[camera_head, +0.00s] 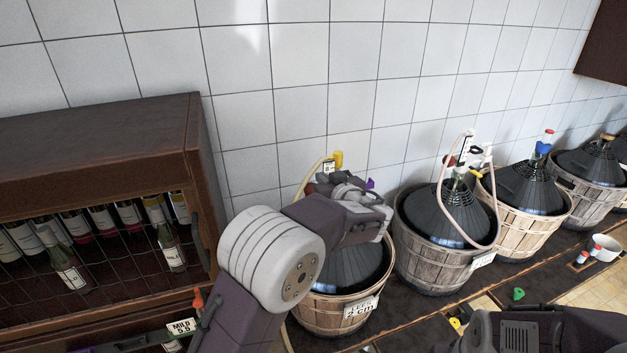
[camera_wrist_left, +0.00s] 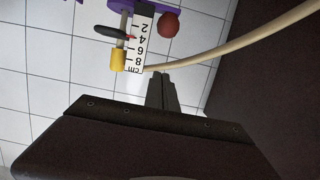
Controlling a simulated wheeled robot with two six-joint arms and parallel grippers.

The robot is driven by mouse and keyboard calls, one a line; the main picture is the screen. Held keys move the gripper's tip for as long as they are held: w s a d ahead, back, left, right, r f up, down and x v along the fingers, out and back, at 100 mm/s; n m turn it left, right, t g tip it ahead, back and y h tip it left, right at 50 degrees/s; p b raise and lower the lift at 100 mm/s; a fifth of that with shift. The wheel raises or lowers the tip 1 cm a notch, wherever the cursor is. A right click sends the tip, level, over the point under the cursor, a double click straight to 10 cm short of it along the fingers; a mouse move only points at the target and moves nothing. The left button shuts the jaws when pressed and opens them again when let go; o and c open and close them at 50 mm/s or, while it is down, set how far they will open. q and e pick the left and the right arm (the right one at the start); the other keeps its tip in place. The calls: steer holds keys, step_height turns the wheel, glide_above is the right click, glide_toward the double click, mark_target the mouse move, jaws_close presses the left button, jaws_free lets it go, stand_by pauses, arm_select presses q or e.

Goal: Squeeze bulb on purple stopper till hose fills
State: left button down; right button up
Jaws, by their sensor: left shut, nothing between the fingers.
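The purple stopper (camera_wrist_left: 130,5) shows at the top edge of the left wrist view, partly cut off. A red bulb (camera_wrist_left: 168,24) sits beside it, with a cm scale card (camera_wrist_left: 140,40) and a yellow cap (camera_wrist_left: 118,60) close by. A pale hose (camera_wrist_left: 240,47) curves off to the right. A bit of purple (camera_head: 370,183) also shows in the head view behind my left wrist. My left gripper (camera_wrist_left: 161,88) is shut and empty, below the bulb in the picture and apart from it. In the head view my arm hides most of the stopper, and the fingertips cannot be made out.
The nearest demijohn basket (camera_head: 335,312) stands below my left wrist. More baskets (camera_head: 445,265) line the tiled wall to the right. A wooden wine rack (camera_head: 100,130) is on the left. A white cup (camera_head: 605,247) stands at the far right. Part of my right arm shows at bottom right.

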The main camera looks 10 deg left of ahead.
arm_select(q)
steer(key=p, duration=0.4)
glide_above(311, 189)
steer(key=f, duration=0.4)
steer(key=f+p, duration=0.1)
steer(key=f, duration=0.1)
steer(key=shift+s+d, duration=0.2)
steer(key=shift+d, duration=0.2)
step_height(311, 189, down, 2)
steer(key=b, duration=0.9)
steer(key=shift+s, duration=0.1)
steer(key=shift+f, duration=0.1)
